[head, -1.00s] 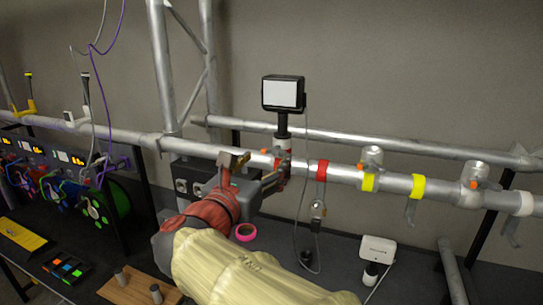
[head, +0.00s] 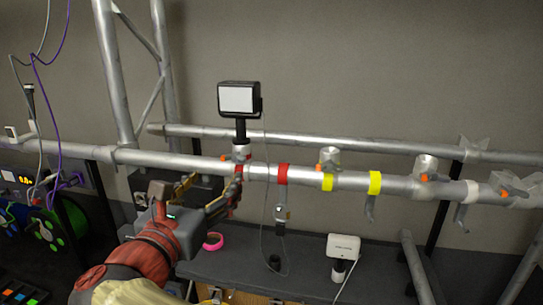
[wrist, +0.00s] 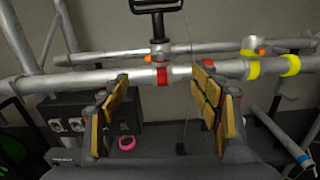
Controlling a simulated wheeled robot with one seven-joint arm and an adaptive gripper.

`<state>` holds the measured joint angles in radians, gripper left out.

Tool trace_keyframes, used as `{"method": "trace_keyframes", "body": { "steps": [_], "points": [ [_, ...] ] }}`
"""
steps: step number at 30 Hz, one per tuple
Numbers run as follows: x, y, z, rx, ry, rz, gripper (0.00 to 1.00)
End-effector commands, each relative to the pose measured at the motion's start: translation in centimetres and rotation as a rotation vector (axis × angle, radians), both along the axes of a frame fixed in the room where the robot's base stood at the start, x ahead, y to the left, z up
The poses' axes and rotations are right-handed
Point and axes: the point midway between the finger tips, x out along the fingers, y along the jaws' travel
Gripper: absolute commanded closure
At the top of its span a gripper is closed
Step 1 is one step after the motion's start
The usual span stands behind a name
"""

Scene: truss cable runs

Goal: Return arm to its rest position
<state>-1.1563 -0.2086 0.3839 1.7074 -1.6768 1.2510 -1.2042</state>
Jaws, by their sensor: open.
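My gripper (head: 196,192) is open and empty, in front of the horizontal silver truss pipe (head: 205,163). In the wrist view, my gripper (wrist: 160,112) has its yellow-padded fingers wide apart, with the pipe (wrist: 120,78) crossing beyond them. A black device with a white panel (head: 239,98) stands upright on a clamp on the pipe, just beyond the gripper; its lower part also shows in the wrist view (wrist: 157,25). A thin cable hangs from it below the pipe. My arm with its red wrist section comes up from the bottom left.
Red tape (head: 282,174) and yellow tape (head: 375,182) mark the pipe, with several clamps to the right. A pink tape roll (head: 213,242) and a white box on a stand (head: 343,247) are on the dark bench. Dark equipment stands behind the gripper.

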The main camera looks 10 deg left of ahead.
Motion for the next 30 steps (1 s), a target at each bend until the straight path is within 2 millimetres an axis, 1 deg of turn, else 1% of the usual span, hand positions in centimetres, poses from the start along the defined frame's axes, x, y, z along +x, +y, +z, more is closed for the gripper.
{"method": "trace_keyframes", "body": {
  "steps": [3, 4, 5, 6, 8, 9, 11, 12, 14, 15, 17, 18, 20, 21, 24, 27, 30],
  "points": [
    [0.0, 0.2, -0.4, 0.095, 0.007, 0.008, 0.36],
    [0.0, 0.3, -1.0, 0.139, 0.026, 0.007, 0.36],
    [-0.1, 0.3, -2.1, 0.189, 0.054, 0.004, 0.36],
    [-0.3, 0.1, -4.2, 0.258, 0.104, -0.008, 0.36],
    [-0.8, -0.4, -7.3, 0.362, 0.182, -0.035, 0.36],
    [-1.4, -0.9, -9.4, 0.439, 0.238, -0.062, 0.36],
    [-2.7, -2.2, -12.6, 0.568, 0.326, -0.118, 0.36],
    [-3.3, -3.5, -14.8, 0.658, 0.379, -0.171, 0.36],
    [-4.3, -5.9, -18.1, 0.795, 0.447, -0.268, 0.36],
    [-4.9, -7.7, -20.3, 0.891, 0.486, -0.341, 0.36],
    [-6.0, -10.4, -23.4, 1.037, 0.532, -0.463, 0.36],
    [-6.9, -12.3, -25.5, 1.136, 0.555, -0.551, 0.36],
    [-8.2, -15.0, -28.5, 1.293, 0.577, -0.690, 0.36],
    [-9.2, -16.8, -30.5, 1.402, 0.584, -0.790, 0.36],
    [-11.5, -20.4, -34.5, 1.648, 0.571, -1.014, 0.36],
    [-13.5, -23.2, -37.8, 1.865, 0.529, -1.208, 0.36],
    [-15.1, -25.5, -40.5, 2.058, 0.468, -1.364, 0.36]
  ]
}}
